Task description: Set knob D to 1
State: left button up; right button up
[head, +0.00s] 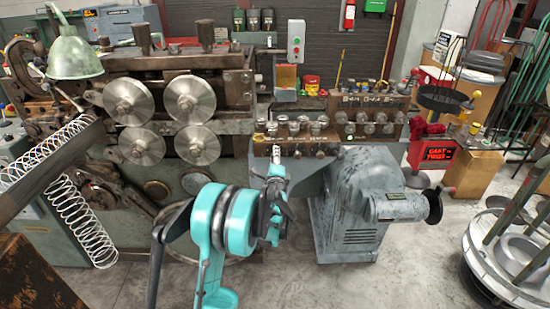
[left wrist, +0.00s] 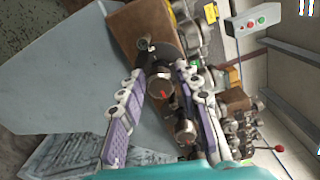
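A row of metal knobs (head: 294,129) sits on a brown control block at the front of the machine. I cannot read which one is knob D. My left gripper (head: 275,155) reaches up to the left end of this block from below. In the left wrist view my left gripper (left wrist: 160,72) is open, with its two purple-and-white fingers apart. A round metal knob (left wrist: 158,86) with a red mark shows between the fingers. I cannot tell whether either finger touches it. More knobs (left wrist: 185,130) lie beside the right finger. My right gripper is not in view.
A second block with several dials (head: 368,123) stands right of the knobs. A grey motor housing (head: 350,205) is just below and right of my arm. Large steel rollers (head: 196,98) and a coiled spring (head: 85,225) are on the left. Open floor (head: 425,265) lies at right.

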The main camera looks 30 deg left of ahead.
pick_arm(q)
jog(key=v, duration=1.2)
dwell(0.4)
jog(key=s+d+r+n+g+h, duration=0.2)
jog(key=s+d+n+g, duration=0.25)
jog(key=s+n, duration=0.5)
jog(key=s+d+f+n+g+h, duration=0.2)
jog(key=s+d+f+h, duration=0.1)
jog(key=s+d, duration=0.5)
jog(key=s+d+f+n+g+h, duration=0.1)
jog(key=s+d+h, duration=0.3)
jog(key=s+d, duration=0.4)
jog(key=s+f+n, duration=0.1)
jog(key=s, duration=0.1)
jog(key=shift+s+d+f+g+h, duration=0.3)
jog(key=shift+s+f+g, duration=0.05)
jog(key=shift+s+f, duration=0.05)
jog(key=shift+n, duration=0.25)
